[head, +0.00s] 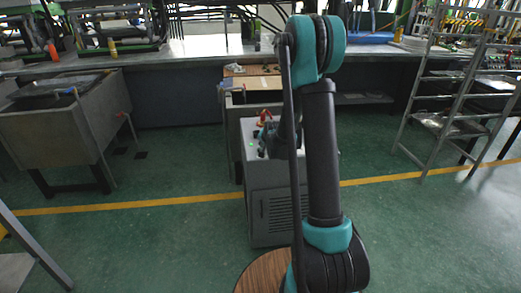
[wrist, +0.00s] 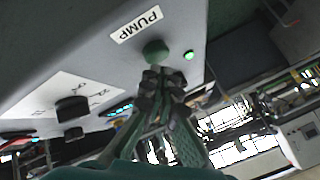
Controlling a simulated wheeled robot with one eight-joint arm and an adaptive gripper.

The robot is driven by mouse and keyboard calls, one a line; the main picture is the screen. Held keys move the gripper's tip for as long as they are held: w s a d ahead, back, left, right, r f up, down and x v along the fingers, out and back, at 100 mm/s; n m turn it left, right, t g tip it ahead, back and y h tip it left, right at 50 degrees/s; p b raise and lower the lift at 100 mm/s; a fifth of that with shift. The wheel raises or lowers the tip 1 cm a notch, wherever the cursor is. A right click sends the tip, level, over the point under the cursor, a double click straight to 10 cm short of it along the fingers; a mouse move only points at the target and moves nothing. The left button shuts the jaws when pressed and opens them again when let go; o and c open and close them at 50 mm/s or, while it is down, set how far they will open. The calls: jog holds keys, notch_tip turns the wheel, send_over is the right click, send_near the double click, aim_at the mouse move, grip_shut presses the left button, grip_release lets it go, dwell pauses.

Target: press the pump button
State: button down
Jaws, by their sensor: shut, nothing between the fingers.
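In the wrist view, the green round pump button (wrist: 155,52) sits on a grey panel beside a white label reading PUMP (wrist: 137,25). A small green light (wrist: 189,55) glows to its right. My gripper (wrist: 162,78) is shut and empty, its fingertips right at the lower edge of the button in the picture. I cannot tell whether they touch it. In the head view, the grey machine (head: 270,215) with the panel on top stands ahead, partly hidden by my arm. The button is not clear there.
Black knobs (wrist: 72,107) sit on the same panel, left of the button. A long workbench (head: 185,52) runs behind the machine. A grey tub (head: 60,130) stands at left and a metal rack (head: 440,110) at right.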

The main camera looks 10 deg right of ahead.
jog(key=shift+r, duration=2.65)
jog(key=s+d+f+n+g+h, duration=0.1)
jog(key=s+n, duration=0.6)
jog(key=s, duration=3.2)
jog(key=d+f+g, duration=0.1)
jog(key=d+g, duration=0.1)
jog(key=g, duration=0.1)
jog(key=shift+s+n+g, duration=0.25)
jog(key=shift+n+g, duration=0.05)
jog(key=shift+g, duration=0.1)
